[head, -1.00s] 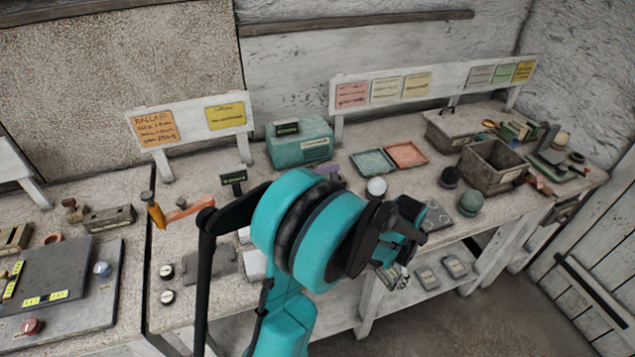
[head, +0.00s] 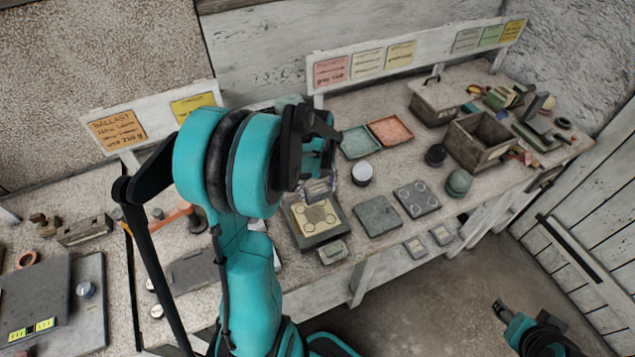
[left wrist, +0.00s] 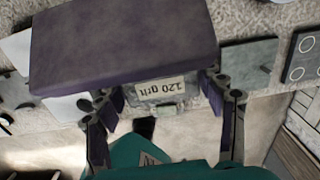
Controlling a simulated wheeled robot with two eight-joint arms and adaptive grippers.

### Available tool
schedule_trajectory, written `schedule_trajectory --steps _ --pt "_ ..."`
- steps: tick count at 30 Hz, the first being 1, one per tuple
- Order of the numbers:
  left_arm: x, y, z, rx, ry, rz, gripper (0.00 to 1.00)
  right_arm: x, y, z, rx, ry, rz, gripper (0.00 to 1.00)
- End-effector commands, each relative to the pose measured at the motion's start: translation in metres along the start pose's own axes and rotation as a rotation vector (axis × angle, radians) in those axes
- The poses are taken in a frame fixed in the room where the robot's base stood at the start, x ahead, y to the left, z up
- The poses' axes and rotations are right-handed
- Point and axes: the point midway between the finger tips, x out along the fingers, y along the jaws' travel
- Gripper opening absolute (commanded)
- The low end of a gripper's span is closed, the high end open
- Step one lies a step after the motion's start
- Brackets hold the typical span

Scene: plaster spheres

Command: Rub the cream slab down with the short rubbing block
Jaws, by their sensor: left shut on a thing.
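The cream slab (head: 315,216) has yellowish marks on its face and lies in a dark grey tray (head: 318,240) near the bench's front edge. My left gripper (head: 318,150) is above and behind the slab in the head view. It is shut on a rubbing block (left wrist: 125,45), which has a purple body and a label reading "120 grit". The fingers sit on either side of its labelled part in the left wrist view. Whether the block touches the slab cannot be told. My right gripper (head: 503,311) is partly in view at lower right, off the bench, its jaws unclear.
A small grey block (head: 333,251) lies just in front of the tray. An open box (head: 482,140) stands farther right.

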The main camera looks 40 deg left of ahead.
Motion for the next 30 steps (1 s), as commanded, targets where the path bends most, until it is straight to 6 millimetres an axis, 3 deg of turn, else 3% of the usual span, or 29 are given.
schedule_trajectory --steps 24,30 --pt "0.066 0.000 0.001 0.000 0.000 0.000 0.36 0.042 0.000 0.030 0.000 0.000 0.000 0.51" --pt "0.070 0.000 0.001 0.000 0.000 0.000 0.36 0.044 0.000 0.032 0.000 0.000 0.000 0.51"
